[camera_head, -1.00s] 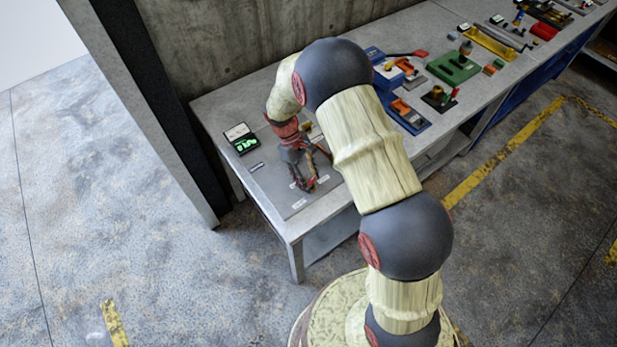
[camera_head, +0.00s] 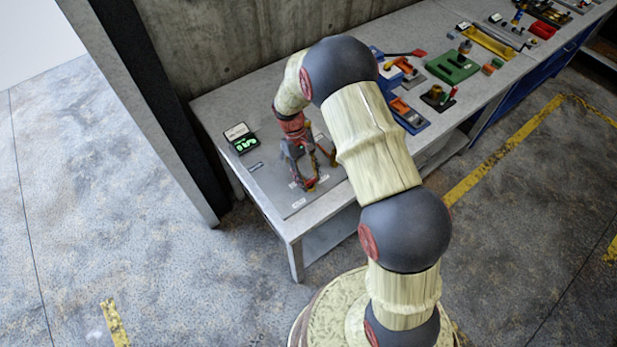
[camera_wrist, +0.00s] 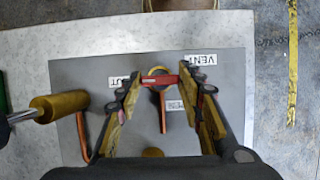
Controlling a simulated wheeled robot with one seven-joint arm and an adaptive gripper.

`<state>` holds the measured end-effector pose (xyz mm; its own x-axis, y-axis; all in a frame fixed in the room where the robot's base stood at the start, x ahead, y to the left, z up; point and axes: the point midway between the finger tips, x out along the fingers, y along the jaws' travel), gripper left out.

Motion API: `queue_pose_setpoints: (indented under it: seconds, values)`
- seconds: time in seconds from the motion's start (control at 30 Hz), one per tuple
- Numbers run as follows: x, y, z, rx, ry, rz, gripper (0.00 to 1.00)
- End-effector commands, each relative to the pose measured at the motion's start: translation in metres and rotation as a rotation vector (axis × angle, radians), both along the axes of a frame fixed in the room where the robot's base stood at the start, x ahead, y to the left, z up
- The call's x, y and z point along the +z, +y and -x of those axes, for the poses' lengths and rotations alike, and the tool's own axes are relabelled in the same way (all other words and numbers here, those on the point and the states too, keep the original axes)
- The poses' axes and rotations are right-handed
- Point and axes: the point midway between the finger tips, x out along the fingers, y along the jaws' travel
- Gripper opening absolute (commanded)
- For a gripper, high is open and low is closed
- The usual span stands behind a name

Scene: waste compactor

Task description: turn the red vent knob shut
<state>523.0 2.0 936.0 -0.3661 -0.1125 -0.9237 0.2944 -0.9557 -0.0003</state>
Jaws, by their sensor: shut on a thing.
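The red vent knob (camera_wrist: 152,80) shows in the wrist view as a short red bar on a yellow round base, on a grey panel (camera_wrist: 80,72). My gripper (camera_wrist: 160,84) is shut on it, one finger at each end of the bar. A VENT label (camera_wrist: 203,60) lies just right of the knob; another label (camera_wrist: 124,82), partly hidden by the left finger, lies to its left. A copper-coloured bar (camera_wrist: 163,114) points down from the knob in the picture. In the head view my gripper (camera_head: 304,186) is low over the panel, and its fingers mostly hide the knob.
A yellow cylindrical handle (camera_wrist: 60,106) stands left of my fingers in the wrist view. A small box with a green display (camera_head: 243,142) sits at the panel's back left. Other coloured fixtures, including a green one (camera_head: 454,67), line the bench to the right.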

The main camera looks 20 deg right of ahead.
Motion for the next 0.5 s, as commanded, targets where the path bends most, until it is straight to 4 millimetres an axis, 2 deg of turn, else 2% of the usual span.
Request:
queue_pose_setpoints:
  seconds: [0.07, 0.1, 0.4, 0.5]
  values:
    - [-0.0001, 0.0001, -0.0004, -0.002, -0.001, 0.000, 0.12]
    - [0.0000, 0.0001, -0.0003, -0.001, -0.001, 0.000, 0.39]
    - [0.0000, 0.0000, -0.0001, 0.000, 0.000, 0.000, 0.56]
    - [0.0001, 0.0000, -0.0001, 0.000, 0.000, 0.000, 0.56]
